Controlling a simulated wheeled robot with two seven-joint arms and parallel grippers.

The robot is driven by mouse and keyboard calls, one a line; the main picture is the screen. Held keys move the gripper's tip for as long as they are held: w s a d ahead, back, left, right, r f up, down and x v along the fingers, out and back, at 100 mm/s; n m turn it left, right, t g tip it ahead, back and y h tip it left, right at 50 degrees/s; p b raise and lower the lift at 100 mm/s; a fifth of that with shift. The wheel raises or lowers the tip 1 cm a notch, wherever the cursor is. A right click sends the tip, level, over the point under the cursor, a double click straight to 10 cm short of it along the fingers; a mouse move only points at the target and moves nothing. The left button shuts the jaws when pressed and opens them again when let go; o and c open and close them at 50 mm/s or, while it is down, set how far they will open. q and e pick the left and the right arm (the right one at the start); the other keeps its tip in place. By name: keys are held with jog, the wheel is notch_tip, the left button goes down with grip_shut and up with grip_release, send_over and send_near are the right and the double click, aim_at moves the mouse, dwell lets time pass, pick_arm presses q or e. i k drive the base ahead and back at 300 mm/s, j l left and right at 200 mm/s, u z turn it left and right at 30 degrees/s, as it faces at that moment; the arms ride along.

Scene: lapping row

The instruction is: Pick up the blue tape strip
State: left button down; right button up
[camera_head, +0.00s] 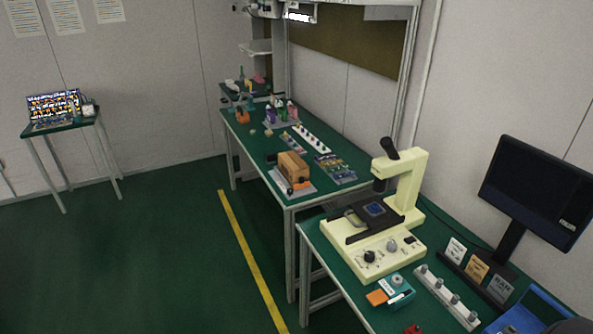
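I cannot make out a blue tape strip for certain in the head view. Small blue-and-white items lie among the things on the far bench, too small to tell apart. A small blue square (375,208) sits on the dark stage of the cream microscope (408,185). Neither of my grippers is in view. A dark rounded shape at the bottom right corner is cut off and I cannot tell what it is.
The near green bench holds the microscope, a teal-and-orange device (396,289), a white rail with knobs (447,297), a monitor (538,190) and a blue tray (523,318). The far bench holds a brown block (293,166). A small table (62,127) stands left. The green floor between is clear.

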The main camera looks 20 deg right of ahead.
aim_at(335, 176)
jog(key=i+z, duration=0.2)
jog(key=z, duration=0.25)
jog(key=i+j+z, duration=0.1)
jog(key=z, duration=0.35)
jog(key=i+j+z, duration=0.15)
jog(key=z, duration=0.3)
jog(key=i, duration=0.1)
